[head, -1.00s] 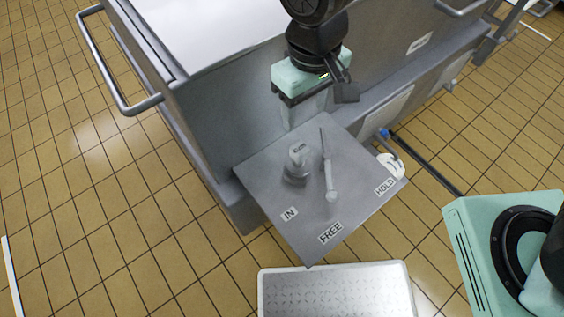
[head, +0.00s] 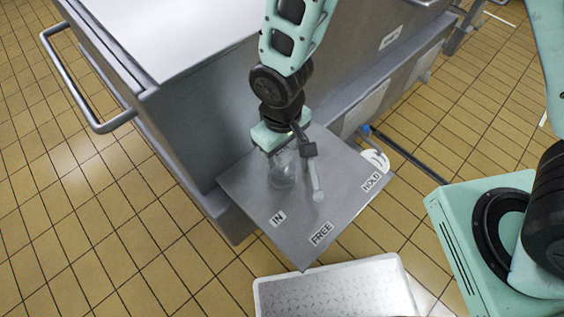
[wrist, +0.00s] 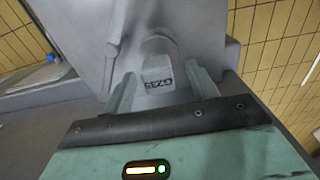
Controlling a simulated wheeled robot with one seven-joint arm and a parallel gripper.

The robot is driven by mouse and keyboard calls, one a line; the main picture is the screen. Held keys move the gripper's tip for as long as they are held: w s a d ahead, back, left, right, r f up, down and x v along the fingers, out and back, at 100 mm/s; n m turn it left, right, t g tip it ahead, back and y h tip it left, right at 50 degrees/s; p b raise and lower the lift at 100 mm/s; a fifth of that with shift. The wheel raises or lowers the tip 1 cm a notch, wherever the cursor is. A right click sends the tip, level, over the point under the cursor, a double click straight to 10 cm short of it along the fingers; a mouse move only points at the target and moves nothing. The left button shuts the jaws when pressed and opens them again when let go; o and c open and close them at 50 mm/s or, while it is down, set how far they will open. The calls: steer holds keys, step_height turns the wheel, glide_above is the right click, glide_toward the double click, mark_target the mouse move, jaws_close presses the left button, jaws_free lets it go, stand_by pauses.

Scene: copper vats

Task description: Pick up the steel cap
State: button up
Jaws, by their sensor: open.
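The steel cap is a grey round piece with an upright tab, standing on a grey metal plate (head: 255,210). In the wrist view the cap (wrist: 158,72) shows its labelled tab between my two fingers. In the head view the cap (head: 281,181) is partly hidden under my gripper (head: 281,160). My gripper is open and comes down over the cap, one finger on each side in the wrist view. Whether the fingers touch it I cannot tell.
A grey lever (head: 317,185) stands on the plate just right of the cap, close to my gripper. The plate carries IN, FREE and HOLD labels. A large steel vat (head: 190,120) rises behind. A white-rimmed tray (head: 330,290) lies in front.

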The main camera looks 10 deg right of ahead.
step_height(320, 180, down, 4)
steer(key=shift+w+r, duration=0.1)
steer(key=shift+w, duration=0.05)
steer(key=shift+d, duration=0.1)
steer(key=c, duration=1.2)
steer(key=shift+o, duration=0.2)
steer(key=shift+r, duration=0.1)
step_height(320, 180, up, 10)
steer(key=shift+f+p, duration=0.1)
steer(key=shift+p, duration=0.3)
steer(key=shift+r, duration=0.2)
